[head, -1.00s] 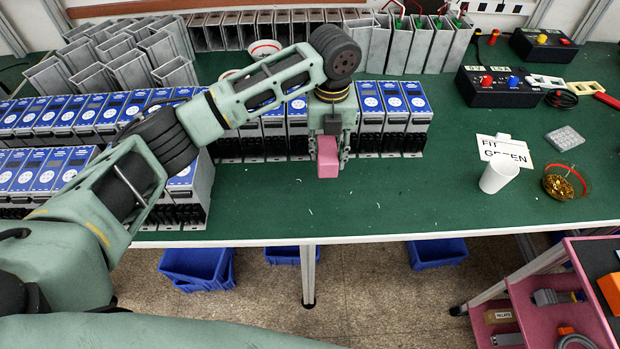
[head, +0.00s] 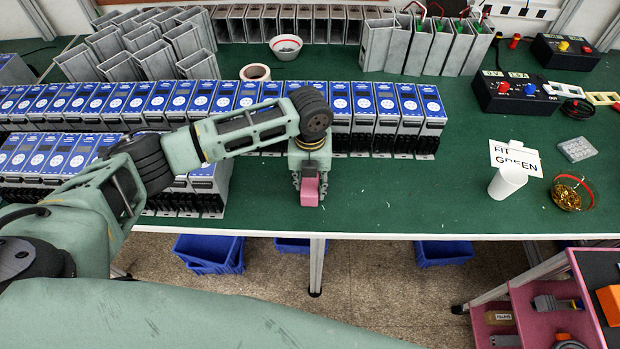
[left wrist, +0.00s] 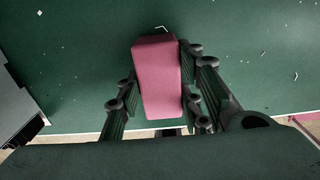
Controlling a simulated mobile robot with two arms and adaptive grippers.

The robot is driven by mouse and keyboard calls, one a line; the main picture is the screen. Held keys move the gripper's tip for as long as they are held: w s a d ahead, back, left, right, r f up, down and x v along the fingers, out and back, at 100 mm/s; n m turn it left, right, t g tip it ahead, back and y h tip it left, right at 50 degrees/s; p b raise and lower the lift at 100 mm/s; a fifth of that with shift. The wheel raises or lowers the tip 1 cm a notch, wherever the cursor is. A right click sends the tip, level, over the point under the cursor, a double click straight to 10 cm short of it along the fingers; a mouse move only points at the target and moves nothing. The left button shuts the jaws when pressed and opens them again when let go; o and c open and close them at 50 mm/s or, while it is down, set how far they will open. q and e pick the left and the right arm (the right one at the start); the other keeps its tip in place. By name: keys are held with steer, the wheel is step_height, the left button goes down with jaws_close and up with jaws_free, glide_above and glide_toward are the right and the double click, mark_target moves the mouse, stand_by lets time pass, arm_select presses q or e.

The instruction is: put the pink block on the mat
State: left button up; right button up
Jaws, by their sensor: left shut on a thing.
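The pink block (head: 310,192) is held in my left gripper (head: 310,184), near the front edge of the bench, left of the white cup. In the left wrist view the pink block (left wrist: 157,80) stands lengthwise between the two fingers of the left gripper (left wrist: 160,88), which are closed on its sides. Green surface shows around it; I cannot tell whether the block touches it. The green bench top (head: 420,195) covers the work area, and I cannot make out a separate mat. My right gripper is not in view.
Rows of blue-topped units (head: 400,110) stand behind and left of the gripper. The green surface between gripper and cup is clear.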

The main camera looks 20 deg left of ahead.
mark_target(310, 180)
arm_select(q)
steer(key=shift+f, duration=0.1)
steer(key=o, duration=1.2)
steer(key=shift+o, duration=0.2)
steer(key=shift+r, duration=0.2)
step_height(310, 180, up, 12)
steer(key=b, duration=0.2)
